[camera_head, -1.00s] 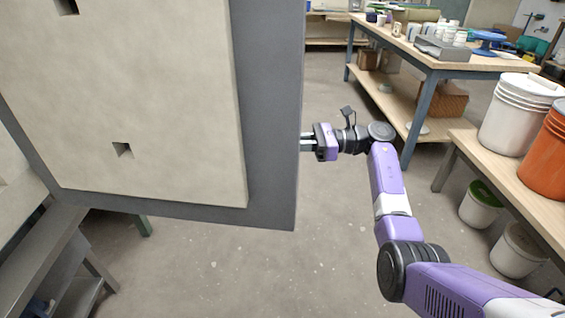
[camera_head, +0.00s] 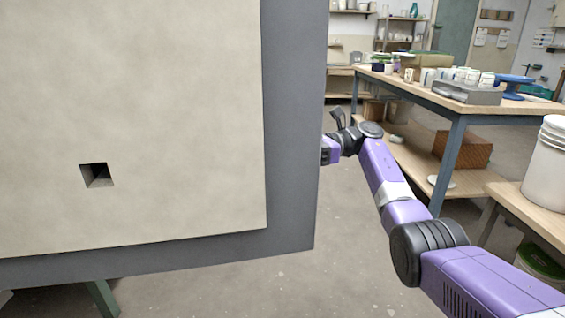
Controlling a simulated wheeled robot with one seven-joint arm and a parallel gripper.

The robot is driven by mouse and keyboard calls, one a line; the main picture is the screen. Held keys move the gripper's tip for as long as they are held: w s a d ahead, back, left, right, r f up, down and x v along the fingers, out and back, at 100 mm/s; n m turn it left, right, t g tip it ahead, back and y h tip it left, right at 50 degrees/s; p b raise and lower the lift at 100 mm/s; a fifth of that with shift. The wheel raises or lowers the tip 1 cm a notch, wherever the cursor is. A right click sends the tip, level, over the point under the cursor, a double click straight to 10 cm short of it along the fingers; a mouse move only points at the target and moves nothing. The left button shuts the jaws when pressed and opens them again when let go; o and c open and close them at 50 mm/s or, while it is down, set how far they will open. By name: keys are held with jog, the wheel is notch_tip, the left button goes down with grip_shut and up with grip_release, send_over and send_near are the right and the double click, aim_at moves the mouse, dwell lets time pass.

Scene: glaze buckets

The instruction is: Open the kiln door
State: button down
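The kiln door (camera_head: 291,150) fills the left half of the view. Its grey metal frame surrounds a cream inner lining (camera_head: 170,60) with a square hole in it. The inner face is turned toward me, so the door stands swung open; how far cannot be told exactly. My gripper (camera_head: 328,150) is at the door's right edge, and its fingers are hidden behind that edge. Whether they touch or hold anything on the far side cannot be seen.
A wooden worktable (camera_head: 440,97) with pots and a grey tray stands behind at the right. A nearer bench (camera_head: 535,212) carries a white bucket (camera_head: 549,165) at the right edge. A brick-coloured box (camera_head: 462,150) sits on the lower shelf. Bare floor lies below the door and arm.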

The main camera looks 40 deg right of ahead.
jog(key=shift+w+a, duration=0.15)
jog(key=shift+w, duration=0.15)
jog(key=c, duration=1.3)
grip_release()
jog(key=shift+b+v, duration=0.3)
jog(key=shift+v, duration=3.65)
